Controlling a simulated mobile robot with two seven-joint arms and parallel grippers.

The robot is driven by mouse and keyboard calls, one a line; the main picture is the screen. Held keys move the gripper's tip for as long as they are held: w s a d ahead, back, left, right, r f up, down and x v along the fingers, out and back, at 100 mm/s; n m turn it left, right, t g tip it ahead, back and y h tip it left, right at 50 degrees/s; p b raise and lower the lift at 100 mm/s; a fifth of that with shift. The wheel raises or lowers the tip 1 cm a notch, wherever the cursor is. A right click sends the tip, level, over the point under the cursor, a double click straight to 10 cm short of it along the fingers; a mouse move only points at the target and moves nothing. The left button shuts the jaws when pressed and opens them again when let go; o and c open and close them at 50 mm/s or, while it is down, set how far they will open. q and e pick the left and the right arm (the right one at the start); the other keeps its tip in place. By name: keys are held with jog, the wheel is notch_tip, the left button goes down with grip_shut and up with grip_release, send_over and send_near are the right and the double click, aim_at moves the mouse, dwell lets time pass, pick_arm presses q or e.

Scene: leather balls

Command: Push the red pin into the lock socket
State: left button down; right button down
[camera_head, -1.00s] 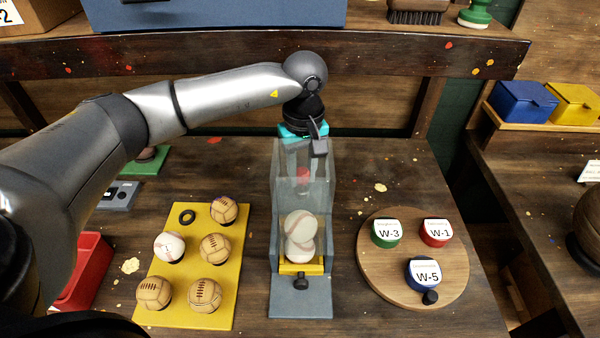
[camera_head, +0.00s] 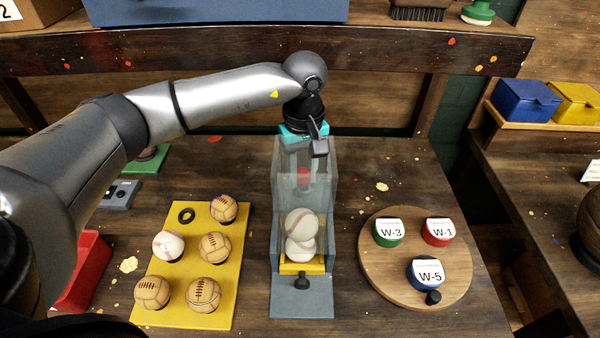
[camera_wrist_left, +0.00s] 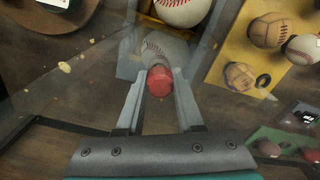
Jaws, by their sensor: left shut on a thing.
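The red pin (camera_head: 304,176) shows through the clear walls of a tall case (camera_head: 324,205) in the middle of the table. It also shows in the left wrist view (camera_wrist_left: 160,80), between the fingertips. My left gripper (camera_head: 304,168) points down behind and partly inside the case's clear walls. Its two fingers (camera_wrist_left: 159,85) are shut on the red pin. I cannot make out the lock socket. My right gripper is out of view.
Pale balls (camera_head: 301,223) are stacked in the case above a yellow base piece (camera_head: 302,265). A yellow board (camera_head: 187,312) with several balls lies left. A round wooden board (camera_head: 385,275) with labelled lids lies right. A dark shelf beam (camera_head: 400,55) crosses behind.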

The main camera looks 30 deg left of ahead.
pick_arm(q)
jog(key=shift+s+d+f, duration=0.1)
jog(key=shift+d+f, duration=0.05)
jog(key=shift+f, duration=0.15)
dwell(0.4)
jog(key=shift+w+r+p, duration=0.25)
jog(key=shift+r+p, duration=0.35)
jog(key=shift+r, duration=0.35)
jog(key=shift+d+r, duration=0.2)
jog(key=shift+r, duration=0.25)
dwell(0.5)
dwell(0.3)
jog(key=shift+d+r, duration=0.15)
jog(key=shift+r, duration=0.25)
jog(key=shift+a+r+p, duration=0.2)
jog(key=shift+r+p, duration=1.75)
jog(key=shift+r, duration=1.05)
